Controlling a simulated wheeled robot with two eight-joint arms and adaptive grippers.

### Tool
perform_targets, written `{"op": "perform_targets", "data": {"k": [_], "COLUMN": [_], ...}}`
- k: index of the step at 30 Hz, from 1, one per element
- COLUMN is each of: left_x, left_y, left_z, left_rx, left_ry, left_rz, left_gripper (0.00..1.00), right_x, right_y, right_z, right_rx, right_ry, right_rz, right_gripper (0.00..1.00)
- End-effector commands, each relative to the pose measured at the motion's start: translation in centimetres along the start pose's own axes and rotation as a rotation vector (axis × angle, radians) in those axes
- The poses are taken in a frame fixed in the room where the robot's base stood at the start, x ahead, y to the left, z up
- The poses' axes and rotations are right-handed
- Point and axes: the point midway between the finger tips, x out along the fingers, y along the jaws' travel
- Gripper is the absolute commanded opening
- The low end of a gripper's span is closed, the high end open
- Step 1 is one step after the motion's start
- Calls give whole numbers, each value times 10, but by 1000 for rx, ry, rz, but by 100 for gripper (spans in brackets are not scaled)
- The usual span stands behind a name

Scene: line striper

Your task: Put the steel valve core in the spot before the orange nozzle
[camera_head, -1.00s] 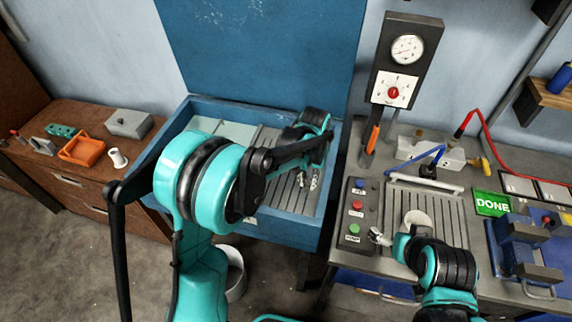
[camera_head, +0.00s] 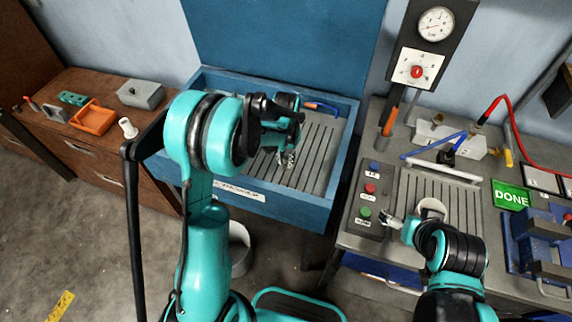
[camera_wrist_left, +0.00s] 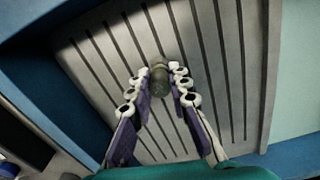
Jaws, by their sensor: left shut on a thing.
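My left gripper (camera_head: 287,158) is over the ribbed floor of the blue wash basin (camera_head: 275,208). Its fingers are shut on a small grey-green metal cylinder, seemingly the steel valve core (camera_wrist_left: 158,80), held between the fingertips over the grooved floor in the left wrist view. I cannot tell whether it touches the floor. The orange nozzle (camera_head: 311,104), on a short blue hose, shows at the back of the basin, partly behind my left arm. My right gripper (camera_head: 391,222) is beside the button panel; its fingers are too small to read.
The button panel (camera_head: 361,228) and a ribbed tray (camera_head: 462,212) are on the right bench, with a green DONE sign (camera_head: 510,196) beyond. An orange tray (camera_head: 92,117), a grey box (camera_head: 140,94) and a white spool (camera_head: 128,128) are on the left cabinet. Basin walls surround my left gripper.

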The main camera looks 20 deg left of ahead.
Motion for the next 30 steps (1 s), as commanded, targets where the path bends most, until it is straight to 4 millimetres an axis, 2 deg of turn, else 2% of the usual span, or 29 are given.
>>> {"op": "perform_targets", "data": {"k": [3,5,16,17,18,19,30], "left_x": [22,28,32,31,30,30,26], "left_y": [0,0,1,1,1,1,1], "left_z": [0,0,0,0,0,0,0], "left_rx": [0,0,0,0,0,0,0], "left_ry": [0,0,0,0,0,0,0], "left_rz": [0,0,0,0,0,0,0], "left_gripper": [0,0,0,23,34,39,39], "right_x": [7,8,10,10,9,9,6], "right_y": [0,0,0,0,0,0,0], "right_z": [5,6,8,7,7,7,4], "right_rx": [0,0,0,0,0,0,0], "right_ry": [0,0,0,0,0,0,0], "right_rz": [0,0,0,0,0,0,0], "right_gripper": [90,90,90,90,90,90,90]}}
